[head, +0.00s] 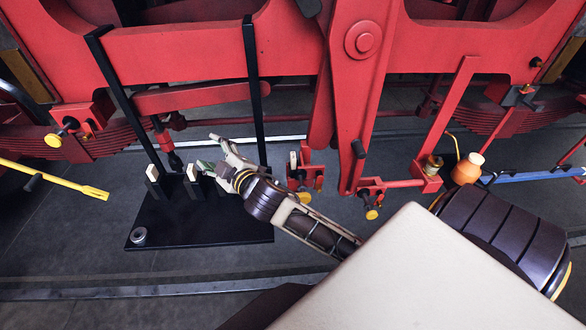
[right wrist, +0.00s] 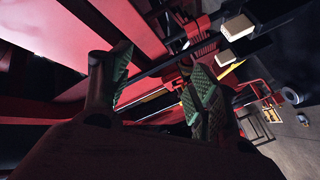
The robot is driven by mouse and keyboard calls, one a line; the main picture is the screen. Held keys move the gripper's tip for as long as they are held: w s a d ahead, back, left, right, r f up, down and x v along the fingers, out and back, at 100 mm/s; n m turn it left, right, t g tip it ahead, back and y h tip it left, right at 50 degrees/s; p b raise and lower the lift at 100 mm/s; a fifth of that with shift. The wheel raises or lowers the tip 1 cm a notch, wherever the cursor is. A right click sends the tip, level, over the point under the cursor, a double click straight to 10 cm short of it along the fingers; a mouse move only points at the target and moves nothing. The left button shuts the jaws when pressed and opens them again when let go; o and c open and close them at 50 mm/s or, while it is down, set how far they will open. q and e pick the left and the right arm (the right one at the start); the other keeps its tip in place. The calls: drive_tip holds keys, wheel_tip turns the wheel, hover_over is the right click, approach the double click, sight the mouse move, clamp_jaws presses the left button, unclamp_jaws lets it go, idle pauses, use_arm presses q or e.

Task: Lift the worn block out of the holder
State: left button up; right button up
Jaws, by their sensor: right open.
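Two pale cream blocks stand upright in black holders on a black base plate (head: 215,232): a left block (head: 152,173) and a right block (head: 192,172). Another pale block (head: 293,160) is at a red bracket (head: 312,176) with a yellow knob, to the right. I cannot tell which block is worn. My right gripper (head: 209,151) is open, near the right block on the plate; its forearm comes from the lower right. In the right wrist view, its green-padded fingers (right wrist: 160,62) are apart with no block between them, and two cream blocks (right wrist: 237,27) show beyond. My left gripper is not in view.
Red locomotive frame and rods fill the back. Two tall black posts (head: 252,95) rise behind the plate. A metal ring (head: 138,236) lies at the plate's front left corner. A yellow bar (head: 60,178) is at left, an orange cone-shaped piece (head: 467,168) at right.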

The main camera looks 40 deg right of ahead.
drive_tip(key=a+r+n+y, duration=1.1)
drive_tip(key=r+n+y, duration=0.2)
drive_tip(key=r+n, duration=0.15)
drive_tip(key=s+a+f+n+g+y, duration=0.1)
drive_tip(key=s+a+n+g+y, duration=0.15)
drive_tip(key=n+g, duration=0.55)
drive_tip(key=s+a+f+n+g+y, duration=0.25)
drive_tip(key=a+n+g, duration=0.2)
drive_tip(key=n, duration=0.55)
drive_tip(key=d+f+n+g+h, duration=0.55)
drive_tip(key=d+f+h, duration=0.5)
drive_tip(key=d, duration=0.35)
drive_tip(key=d+r+h, duration=0.2)
drive_tip(key=d+h, duration=0.3)
drive_tip(key=d, duration=0.8)
drive_tip(key=d+r+h, duration=0.3)
drive_tip(key=d+h, duration=0.2)
drive_tip(key=d, duration=0.8)
drive_tip(key=shift+w+m, duration=0.35)
drive_tip(key=shift+m, duration=0.05)
